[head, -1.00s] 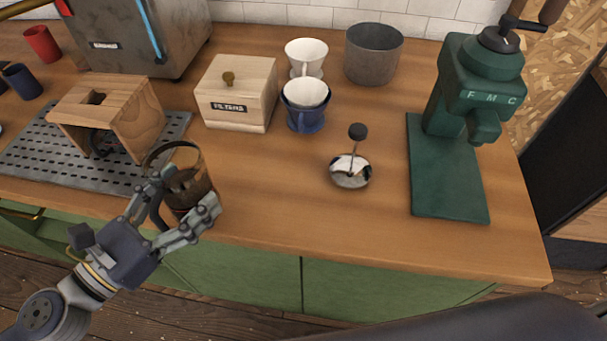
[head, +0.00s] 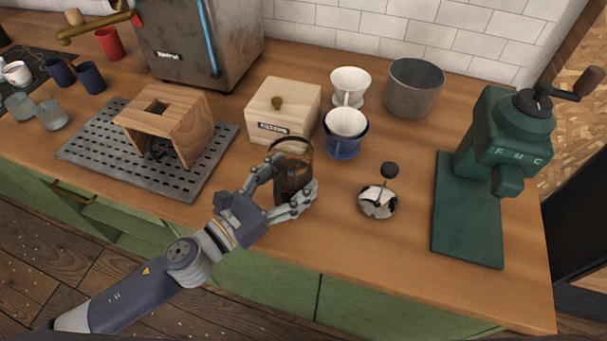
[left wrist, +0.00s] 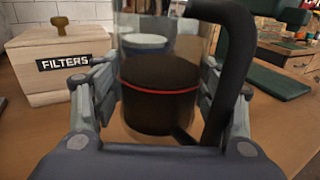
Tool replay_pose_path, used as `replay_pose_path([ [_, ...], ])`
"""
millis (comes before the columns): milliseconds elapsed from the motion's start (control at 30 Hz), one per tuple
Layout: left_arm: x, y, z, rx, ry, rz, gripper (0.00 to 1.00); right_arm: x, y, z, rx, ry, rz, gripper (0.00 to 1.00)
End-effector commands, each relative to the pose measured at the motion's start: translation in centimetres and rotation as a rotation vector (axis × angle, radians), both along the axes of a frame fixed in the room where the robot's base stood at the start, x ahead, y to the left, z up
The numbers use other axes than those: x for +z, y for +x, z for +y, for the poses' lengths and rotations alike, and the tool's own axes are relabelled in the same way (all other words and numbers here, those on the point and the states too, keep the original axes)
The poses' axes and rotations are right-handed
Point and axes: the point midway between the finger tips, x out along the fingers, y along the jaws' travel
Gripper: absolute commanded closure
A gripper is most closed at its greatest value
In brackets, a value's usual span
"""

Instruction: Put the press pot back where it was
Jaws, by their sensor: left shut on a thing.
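The press pot (head: 292,172) is a clear glass beaker with dark coffee in its lower part. My left gripper (head: 295,180) is shut around it, with a finger on each side, near the front of the wooden counter. In the left wrist view the press pot (left wrist: 160,100) stands upright between the fingers, its black handle (left wrist: 232,70) toward the right. I cannot tell whether its base touches the counter. The plunger lid (head: 378,203), a shiny disc with a black knob, sits apart on the counter to the right. My right gripper is not in view.
The filters box (head: 285,108) is just behind the pot, with cups (head: 345,130) to its right. A perforated metal tray (head: 95,150) with a wooden stand (head: 170,120) is at left. A green grinder (head: 510,140) stands at right. Counter between lid and front edge is clear.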

Motion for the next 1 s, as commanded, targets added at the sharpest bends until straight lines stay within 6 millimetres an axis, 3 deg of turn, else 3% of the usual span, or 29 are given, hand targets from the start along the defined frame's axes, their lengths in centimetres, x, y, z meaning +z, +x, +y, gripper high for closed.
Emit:
replay_pose_path([
  [33,0.7,0.6,-1.0,-0.003,-0.003,-0.006,0.79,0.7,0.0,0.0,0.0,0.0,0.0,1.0],
  [233,0.0,1.8,-2.6,-0.001,-0.001,-0.006,0.79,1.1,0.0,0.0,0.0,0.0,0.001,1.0],
  [533,-3.4,1.8,-2.7,0.001,-0.004,0.0,0.79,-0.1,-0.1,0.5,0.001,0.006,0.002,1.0],
  [967,-4.0,1.8,-2.7,-0.001,-0.001,-0.004,0.79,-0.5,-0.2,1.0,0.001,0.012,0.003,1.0],
  [1000,-4.2,1.8,-2.7,0.0,0.002,-0.001,0.29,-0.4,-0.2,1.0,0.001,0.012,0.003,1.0],
])
